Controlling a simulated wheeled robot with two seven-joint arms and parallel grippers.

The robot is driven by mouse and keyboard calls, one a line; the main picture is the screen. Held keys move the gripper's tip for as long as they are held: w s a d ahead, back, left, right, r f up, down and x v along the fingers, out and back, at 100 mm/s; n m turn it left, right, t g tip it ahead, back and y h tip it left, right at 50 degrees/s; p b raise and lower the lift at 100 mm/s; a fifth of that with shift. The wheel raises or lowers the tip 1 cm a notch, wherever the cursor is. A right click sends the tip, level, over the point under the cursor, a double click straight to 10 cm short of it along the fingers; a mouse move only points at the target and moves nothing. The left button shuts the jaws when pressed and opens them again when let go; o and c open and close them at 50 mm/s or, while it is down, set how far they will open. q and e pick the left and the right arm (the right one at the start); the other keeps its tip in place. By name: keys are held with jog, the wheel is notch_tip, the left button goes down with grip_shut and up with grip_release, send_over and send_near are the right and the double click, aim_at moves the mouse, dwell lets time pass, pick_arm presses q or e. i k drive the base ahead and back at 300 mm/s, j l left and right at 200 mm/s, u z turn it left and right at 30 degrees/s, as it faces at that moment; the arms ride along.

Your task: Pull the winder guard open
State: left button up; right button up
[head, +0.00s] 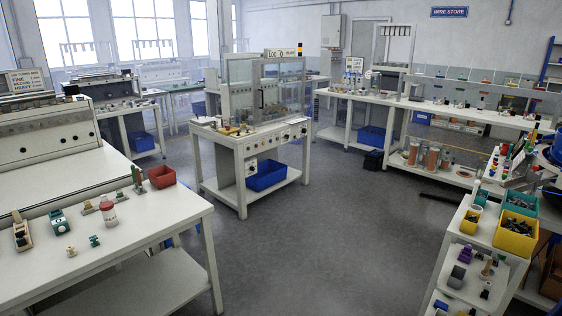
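The winder guard (287,92) is a clear-panelled box with a light frame on a white bench (226,139) in the middle of the room. A dark upright handle (262,98) shows on its front. The guard looks closed, though its clear panels make this hard to judge. Small coloured parts lie on the bench top to the left of the guard. Neither of my grippers is in view, and nothing of mine is seen touching the guard.
A blue bin (266,176) sits on the winder bench's lower shelf. A white table (120,240) with a red bin (162,177) stands near left. A shelf unit with a yellow bin (515,236) stands near right. Grey floor (315,240) between is clear.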

aim_at(258, 66)
jog(key=i, duration=2.2)
jog(key=i+u, duration=0.15)
jog(key=i, duration=0.3)
jog(key=i+l+u, duration=0.15)
jog(key=i, duration=0.25)
jog(key=i+l+u, duration=0.2)
jog(key=i, duration=0.25)
jog(key=i+l+u, duration=0.15)
jog(key=i, duration=0.25)
